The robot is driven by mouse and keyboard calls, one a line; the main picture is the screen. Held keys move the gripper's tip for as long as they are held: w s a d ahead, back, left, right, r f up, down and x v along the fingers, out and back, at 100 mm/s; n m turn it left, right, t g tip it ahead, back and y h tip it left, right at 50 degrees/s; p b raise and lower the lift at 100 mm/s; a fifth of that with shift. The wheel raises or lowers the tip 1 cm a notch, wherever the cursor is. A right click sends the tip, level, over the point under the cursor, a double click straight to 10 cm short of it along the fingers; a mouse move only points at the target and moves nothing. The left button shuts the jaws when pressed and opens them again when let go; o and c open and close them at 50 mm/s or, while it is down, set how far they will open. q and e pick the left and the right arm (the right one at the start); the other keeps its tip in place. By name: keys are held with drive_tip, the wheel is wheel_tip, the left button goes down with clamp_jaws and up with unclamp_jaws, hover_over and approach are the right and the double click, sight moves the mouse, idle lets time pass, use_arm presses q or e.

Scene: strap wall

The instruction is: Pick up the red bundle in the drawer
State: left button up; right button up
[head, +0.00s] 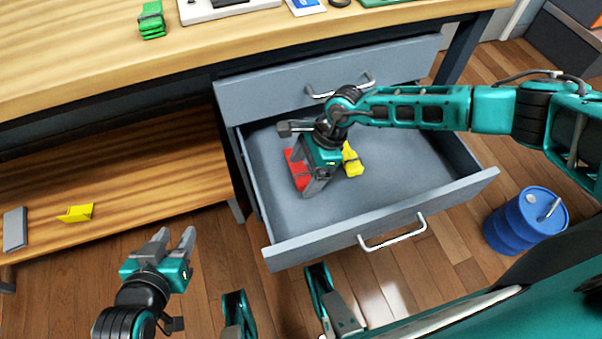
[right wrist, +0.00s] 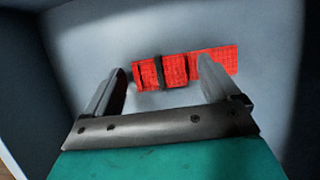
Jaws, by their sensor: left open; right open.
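The red bundle (head: 297,172) lies on the floor of the open drawer (head: 400,185), toward its left side. My right gripper (head: 312,190) is inside the drawer over the bundle and hides part of it in the head view. In the right wrist view the red bundle (right wrist: 172,71) has a dark band around it and lies beyond the two spread fingers (right wrist: 160,85); the right finger overlaps part of it. I cannot tell if the fingers touch it. My left gripper (head: 176,240) is open and empty, left of the drawer and above the wooden floor.
A yellow bundle (head: 352,160) lies in the drawer just right of my right gripper. A closed drawer (head: 285,90) is above. A green bundle (head: 151,20) lies on the tabletop. A yellow piece (head: 77,212) lies on the lower shelf. A blue barrel (head: 525,220) stands at right.

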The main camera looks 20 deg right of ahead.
drive_tip(key=shift+r, duration=0.1)
drive_tip(key=c, duration=1.2)
drive_tip(key=shift+o, duration=0.2)
